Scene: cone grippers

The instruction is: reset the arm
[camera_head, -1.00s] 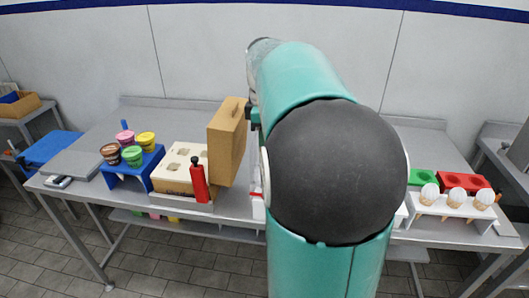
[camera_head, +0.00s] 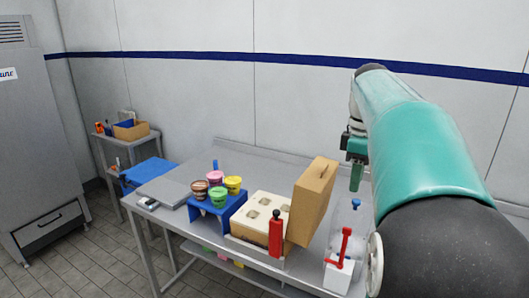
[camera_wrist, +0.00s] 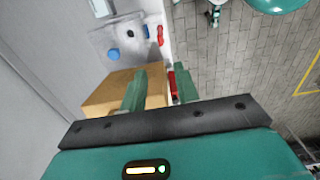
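My arm (camera_head: 420,160) reaches up and forward on the right of the head view. My gripper (camera_head: 356,176) hangs at its end, above the table and to the right of the tan case. In the wrist view my gripper (camera_wrist: 158,78) shows two green fingers standing apart, with nothing seen held between them. The tan case (camera_head: 313,203) stands upright on the table, and it also shows behind the fingers in the wrist view (camera_wrist: 100,97).
The metal table (camera_head: 160,220) carries a blue stand (camera_head: 222,214) with several colored cups, a cream block with holes (camera_head: 262,210), a red bottle (camera_head: 276,235) and a white-and-red device (camera_head: 339,272). A grey cabinet (camera_head: 30,150) stands far left. Tiled floor lies in front.

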